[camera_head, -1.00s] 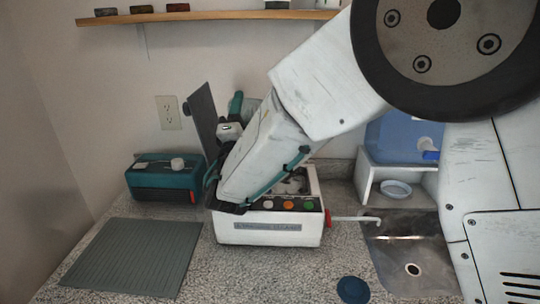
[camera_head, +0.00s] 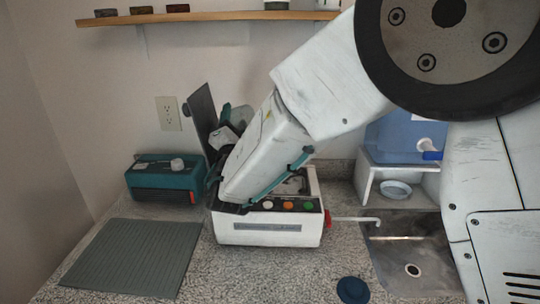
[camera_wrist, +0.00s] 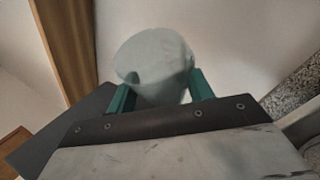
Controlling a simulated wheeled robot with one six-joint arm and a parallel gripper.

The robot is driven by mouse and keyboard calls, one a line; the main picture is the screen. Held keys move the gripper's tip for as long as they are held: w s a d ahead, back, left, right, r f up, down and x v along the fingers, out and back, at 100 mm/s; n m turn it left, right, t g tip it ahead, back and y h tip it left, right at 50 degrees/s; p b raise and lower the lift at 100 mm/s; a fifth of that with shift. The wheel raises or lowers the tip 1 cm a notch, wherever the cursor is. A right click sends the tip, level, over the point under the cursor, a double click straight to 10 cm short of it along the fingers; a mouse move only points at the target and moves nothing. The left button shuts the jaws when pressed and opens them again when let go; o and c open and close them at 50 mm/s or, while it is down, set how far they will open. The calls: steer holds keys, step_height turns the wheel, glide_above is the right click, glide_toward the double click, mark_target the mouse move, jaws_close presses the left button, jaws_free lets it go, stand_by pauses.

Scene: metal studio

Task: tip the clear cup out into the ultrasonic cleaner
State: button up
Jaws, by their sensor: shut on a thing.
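The clear cup (camera_wrist: 155,62) is pale and translucent in the wrist view. My gripper (camera_wrist: 161,90) is shut on it, with one teal finger on each side. In the head view the cup (camera_head: 241,118) shows only partly behind my wrist and looks tilted. The ultrasonic cleaner (camera_head: 268,234) is a white box with a row of coloured buttons and an open top, partly hidden by my arm. Its dark lid (camera_head: 201,112) stands raised behind. The cup is above the back left part of the cleaner. I cannot tell what is in the cup.
A teal box (camera_head: 163,180) with a white knob stands to the left. A grey ribbed mat (camera_head: 133,257) lies at front left. A sink (camera_head: 412,255), a blue water container (camera_head: 402,138) on a white stand and a dark blue disc (camera_head: 353,290) are on the right. A shelf (camera_head: 215,16) runs above.

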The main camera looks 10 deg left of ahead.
step_height(320, 180, down, 2)
steer(key=shift+f+n+g, duration=0.1)
steer(key=shift+n+g, duration=0.5)
steer(key=shift+n, duration=0.2)
steer(key=n+g, duration=0.1)
steer(key=r+n+g+y+p, duration=0.1)
steer(key=n, duration=0.1)
steer(key=shift+s+a+r+p, duration=0.1)
steer(key=shift+r+p, duration=0.15)
steer(key=shift+p, duration=0.05)
steer(key=r+n+g, duration=0.1)
steer(key=r, duration=0.2)
steer(key=r+n+p, duration=0.1)
steer(key=r, duration=0.3)
steer(key=a+r+n+g+p, duration=0.1)
steer(key=r, duration=0.3)
steer(key=shift+w+g, duration=0.25)
steer(key=shift+g, duration=0.05)
steer(key=shift+w+a+r+n+g+h+p, duration=0.2)
steer(key=shift+a+r+n+g+h+p, duration=0.15)
steer(key=shift+r+n+g+h+p, duration=0.25)
steer(key=shift+w+a+r+n+g+h+p, duration=0.2)
steer(key=shift+a+r+n+g+h+p, duration=0.25)
steer(key=shift+r, duration=0.3)
steer(key=shift+w+a+r+n+g+h+p, duration=0.2)
steer(key=shift+r+n+g+h+p, duration=0.15)
steer(key=shift+r+n+g+p, duration=0.25)
steer(key=shift+r, duration=0.1)
